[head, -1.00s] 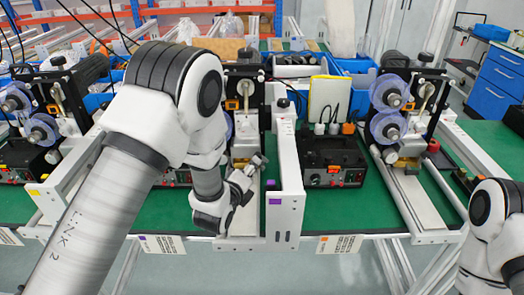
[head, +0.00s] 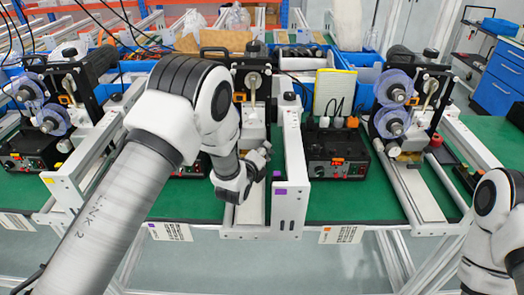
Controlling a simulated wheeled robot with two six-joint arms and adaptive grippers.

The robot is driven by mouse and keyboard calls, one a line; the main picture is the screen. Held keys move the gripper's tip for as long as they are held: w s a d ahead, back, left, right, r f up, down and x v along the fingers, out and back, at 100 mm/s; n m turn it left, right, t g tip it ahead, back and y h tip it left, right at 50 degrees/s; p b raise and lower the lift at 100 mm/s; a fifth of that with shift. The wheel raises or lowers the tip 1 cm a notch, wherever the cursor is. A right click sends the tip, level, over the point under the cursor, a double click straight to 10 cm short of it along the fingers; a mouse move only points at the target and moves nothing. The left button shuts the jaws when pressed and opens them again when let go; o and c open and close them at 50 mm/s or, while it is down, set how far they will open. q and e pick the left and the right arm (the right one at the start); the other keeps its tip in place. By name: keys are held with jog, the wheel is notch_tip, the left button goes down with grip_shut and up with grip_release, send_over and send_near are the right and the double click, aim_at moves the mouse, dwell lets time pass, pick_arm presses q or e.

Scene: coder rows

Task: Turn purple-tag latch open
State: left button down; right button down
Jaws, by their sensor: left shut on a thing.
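A white upright end plate (head: 291,175) in the middle row carries a purple tag (head: 281,191). My left gripper (head: 264,151) is just left of this plate, low in front of the middle coder machine (head: 252,80). It is shut on a small part there, which I take to be the purple-tag latch. The jaws and wrist hide most of that part, so its angle cannot be read. My right arm comes in at the right edge, and its gripper is out of view.
A black control box (head: 337,152) with an orange tag stands right of the plate. Another coder machine with blue reels (head: 394,88) is farther right, and one (head: 50,118) is at the left. Green bench top (head: 328,203) is clear in front of the box.

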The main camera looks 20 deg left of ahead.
pick_arm(q)
jog(key=shift+f+n+b, duration=0.15)
jog(key=shift+n+b, duration=0.25)
jog(key=shift+b, duration=0.5)
jog(key=n+t+b, duration=0.1)
jog(key=n+b, duration=0.1)
jog(key=b, duration=0.1)
jog(key=n+t+h+b, duration=0.1)
jog(key=n+b, duration=0.1)
jog(key=b, duration=0.1)
jog(key=shift+a+f+n+b, duration=0.1)
jog(key=shift+f+n+b, duration=0.05)
jog(key=shift+n+b, duration=0.2)
jog(key=shift+n+t+b, duration=0.4)
jog(key=shift+n+b, duration=0.45)
jog(key=shift+w+r+n+b, duration=0.1)
jog(key=shift+r+n+b, duration=0.1)
jog(key=shift+n+b, duration=0.2)
jog(key=c, duration=1)
grip_release()
jog(key=shift+c, duration=0.2)
jog(key=shift+o, duration=0.4)
jog(key=shift+w, duration=0.1)
